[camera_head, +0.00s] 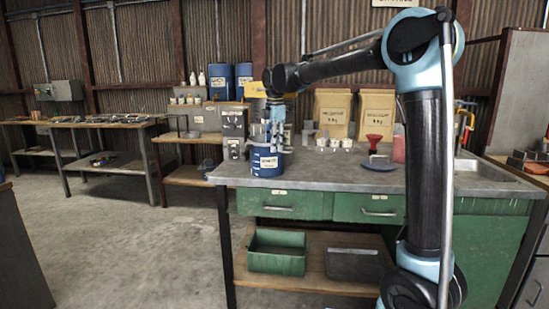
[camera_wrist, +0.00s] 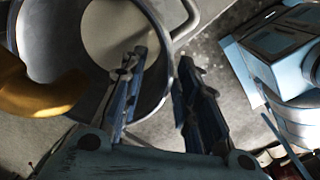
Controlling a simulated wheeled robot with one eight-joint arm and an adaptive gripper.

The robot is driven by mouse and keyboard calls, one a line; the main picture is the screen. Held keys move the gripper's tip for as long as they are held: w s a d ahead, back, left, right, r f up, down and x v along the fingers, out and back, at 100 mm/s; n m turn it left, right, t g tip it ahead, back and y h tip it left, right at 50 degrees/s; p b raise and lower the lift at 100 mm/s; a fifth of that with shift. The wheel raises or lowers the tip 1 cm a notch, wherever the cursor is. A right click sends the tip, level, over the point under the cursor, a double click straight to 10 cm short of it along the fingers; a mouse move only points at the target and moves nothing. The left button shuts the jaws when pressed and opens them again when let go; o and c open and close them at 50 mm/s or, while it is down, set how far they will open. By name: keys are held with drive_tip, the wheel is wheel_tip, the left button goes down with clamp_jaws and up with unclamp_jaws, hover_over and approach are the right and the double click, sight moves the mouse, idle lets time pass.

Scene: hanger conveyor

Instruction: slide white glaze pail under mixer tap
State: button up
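A blue pail (camera_head: 265,172) with a pale label stands upright at the left end of the metal-topped bench; its lettering is too small to read for sure. In the wrist view I look down into a round pail (camera_wrist: 152,118) with pale contents and a metal handle at its rim. My gripper (camera_head: 275,140) points down at the blue pail in the head view. In the wrist view my gripper (camera_wrist: 160,62) is open, one finger over the pail's inside and the other outside the rim. Contact with the wall is unclear. A grey machine (camera_head: 233,122) stands behind left; I cannot tell whether it bears the mixer tap.
Paper sacks (camera_head: 332,110), small white cups (camera_head: 334,143), a red funnel (camera_head: 374,139) and a blue disc (camera_head: 379,164) are on the bench, right of the pail. A sink (camera_head: 480,169) lies at the right end. Bare benchtop (camera_head: 320,178) shows in front.

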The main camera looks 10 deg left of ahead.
drive_tip(key=shift+d+r, duration=0.1)
drive_tip(key=shift+r, duration=2.1)
